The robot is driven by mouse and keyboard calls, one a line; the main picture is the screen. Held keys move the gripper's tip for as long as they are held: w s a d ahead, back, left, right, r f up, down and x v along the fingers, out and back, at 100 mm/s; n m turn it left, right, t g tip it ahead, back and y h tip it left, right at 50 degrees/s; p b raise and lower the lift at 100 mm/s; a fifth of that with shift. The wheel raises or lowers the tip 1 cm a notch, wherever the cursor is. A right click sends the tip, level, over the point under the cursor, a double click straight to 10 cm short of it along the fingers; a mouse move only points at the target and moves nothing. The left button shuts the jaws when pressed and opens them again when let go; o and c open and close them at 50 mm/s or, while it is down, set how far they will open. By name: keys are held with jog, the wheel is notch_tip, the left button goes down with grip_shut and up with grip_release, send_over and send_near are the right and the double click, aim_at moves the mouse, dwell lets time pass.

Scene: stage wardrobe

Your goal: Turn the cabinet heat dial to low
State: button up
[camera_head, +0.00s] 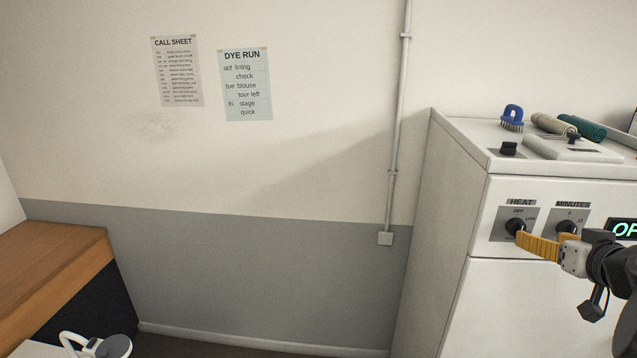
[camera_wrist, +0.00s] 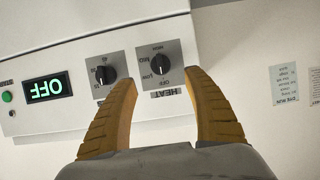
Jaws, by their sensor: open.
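The heat dial (camera_head: 515,226) is a black knob on a grey plate marked HEAT, on the front of the white cabinet (camera_head: 455,170). Its OFF mark is at the top and LOW at the upper right. In the wrist view, which is upside down, the heat dial (camera_wrist: 159,65) lies between my open fingertips, or just beyond them. I cannot tell whether they touch it. My gripper (camera_head: 522,238) has yellow ribbed fingers and covers the dial's lower right in the head view. My gripper (camera_wrist: 160,78) holds nothing. The knob's exact setting is unclear.
The minutes dial (camera_head: 567,227) sits close to the right of the heat dial, near my gripper. A lit display (camera_wrist: 46,88) reads OFF. A blue brush (camera_head: 512,117) and rolled cloths (camera_head: 553,124) lie on the cabinet top. A wooden-topped bench (camera_head: 45,262) stands at left.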

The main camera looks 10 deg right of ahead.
aim_at(517, 229)
jog(key=x, duration=1)
jog(key=shift+f, duration=0.15)
jog(key=shift+s, duration=0.1)
jog(key=c, duration=1.2)
